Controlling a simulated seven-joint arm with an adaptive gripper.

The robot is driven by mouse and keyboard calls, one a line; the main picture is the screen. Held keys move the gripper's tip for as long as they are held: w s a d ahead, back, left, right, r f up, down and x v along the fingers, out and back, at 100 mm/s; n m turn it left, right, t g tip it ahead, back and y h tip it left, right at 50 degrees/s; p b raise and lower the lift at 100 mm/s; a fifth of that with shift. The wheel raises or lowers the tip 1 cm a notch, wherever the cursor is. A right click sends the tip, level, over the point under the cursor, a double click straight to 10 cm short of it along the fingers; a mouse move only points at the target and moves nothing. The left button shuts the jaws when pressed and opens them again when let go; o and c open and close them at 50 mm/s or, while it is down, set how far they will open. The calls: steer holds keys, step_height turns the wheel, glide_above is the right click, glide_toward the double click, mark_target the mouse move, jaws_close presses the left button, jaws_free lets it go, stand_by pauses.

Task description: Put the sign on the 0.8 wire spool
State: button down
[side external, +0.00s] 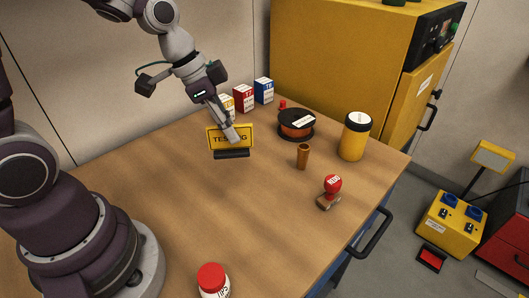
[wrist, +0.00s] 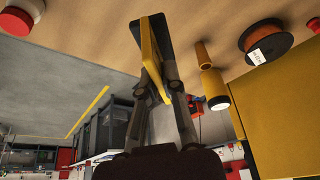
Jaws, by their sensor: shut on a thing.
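The yellow sign with black lettering (side external: 217,146) stands upright on a black base (side external: 231,154). My gripper (side external: 231,134) is shut on the sign's panel from above. The wrist view shows the sign (wrist: 149,48) edge-on between my fingers (wrist: 158,84), with its base toward the table. I cannot tell whether the base touches the table. The wire spool (side external: 296,131), orange-brown wire between black flanges, lies flat to the right of the sign, apart from it. It also shows in the wrist view (wrist: 275,40). Its white label is too small to read.
Small boxes, one red (side external: 243,98) and one blue (side external: 264,91), stand behind. A yellow canister (side external: 353,140), brown cup (side external: 303,157) and red-topped stamp (side external: 331,190) are to the right. A red-capped jar (side external: 212,279) stands in front. The table (side external: 150,190) is clear around its middle.

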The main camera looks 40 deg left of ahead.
steer(key=s+d+f+m+g+h, duration=0.2)
steer(key=s+f+m+g, duration=0.3)
steer(key=m, duration=0.7)
steer(key=m+g+y, duration=0.2)
steer(key=m, duration=0.5)
glide_above(203, 250)
steer(key=w+a, duration=0.1)
steer(key=w, duration=0.1)
steer(key=shift+m, duration=0.3)
steer(key=f, duration=0.6)
steer(key=shift+s+a+f, duration=0.25)
steer(key=shift+f, duration=0.1)
steer(key=c, duration=1.2)
jaws_free()
steer(key=shift+c, duration=0.2)
